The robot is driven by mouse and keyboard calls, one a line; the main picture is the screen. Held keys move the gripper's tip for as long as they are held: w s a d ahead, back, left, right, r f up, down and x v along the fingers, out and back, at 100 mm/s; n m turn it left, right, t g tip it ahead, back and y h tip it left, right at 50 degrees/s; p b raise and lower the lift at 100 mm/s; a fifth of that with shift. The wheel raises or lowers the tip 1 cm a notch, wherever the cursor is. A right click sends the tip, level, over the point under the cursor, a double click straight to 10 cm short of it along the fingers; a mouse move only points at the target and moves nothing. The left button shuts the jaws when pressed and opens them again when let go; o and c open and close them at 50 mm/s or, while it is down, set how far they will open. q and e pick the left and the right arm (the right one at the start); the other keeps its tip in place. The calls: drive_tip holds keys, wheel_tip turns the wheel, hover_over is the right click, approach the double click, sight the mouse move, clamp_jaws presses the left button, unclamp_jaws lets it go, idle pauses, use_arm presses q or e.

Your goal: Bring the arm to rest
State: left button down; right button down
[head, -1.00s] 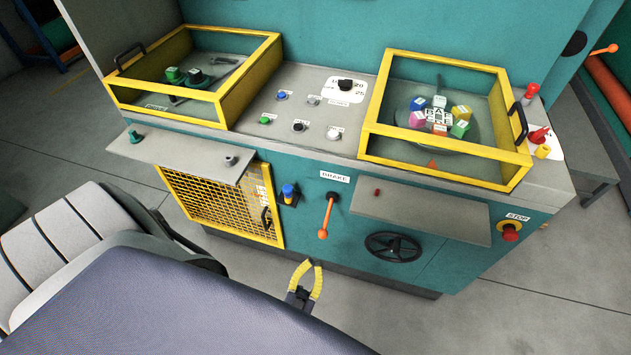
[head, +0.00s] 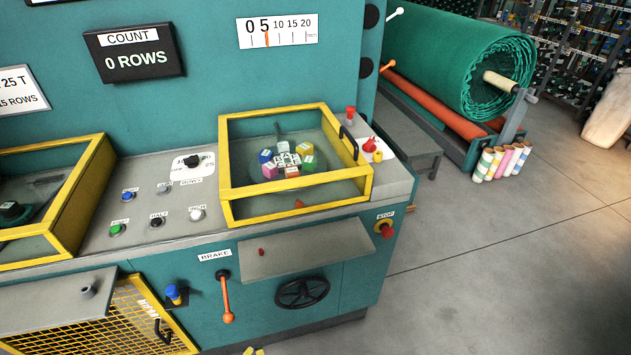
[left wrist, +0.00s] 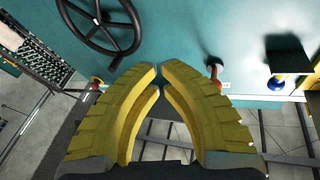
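The rest of my left arm is out of the head view. My right gripper is in neither view.
The teal machine's front carries an orange brake lever (head: 226,297), a black handwheel (head: 302,292), a red stop button (head: 386,230) and a projecting grey shelf (head: 310,250). A yellow mesh guard (head: 135,325) is at lower left. Open floor (head: 480,270) lies to the right.

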use_arm(q)
drive_tip(key=s+f+g, duration=0.4)
drive_tip(key=f+g, duration=0.1)
drive_tip(key=f, duration=0.5)
drive_tip(key=s+f+g, duration=0.5)
drive_tip(key=f+g, duration=0.1)
drive_tip(key=f, duration=0.4)
drive_tip(key=s+a+f+g, duration=0.2)
drive_tip(key=s+f, duration=0.1)
drive_tip(key=s, duration=0.5)
drive_tip(key=s+a+f+g+y, duration=0.1)
drive_tip(key=s+a+f+g, duration=0.1)
drive_tip(key=s, duration=0.7)
drive_tip(key=s+a+f+g, duration=0.2)
drive_tip(key=s+f+g, duration=0.2)
drive_tip(key=s, duration=0.5)
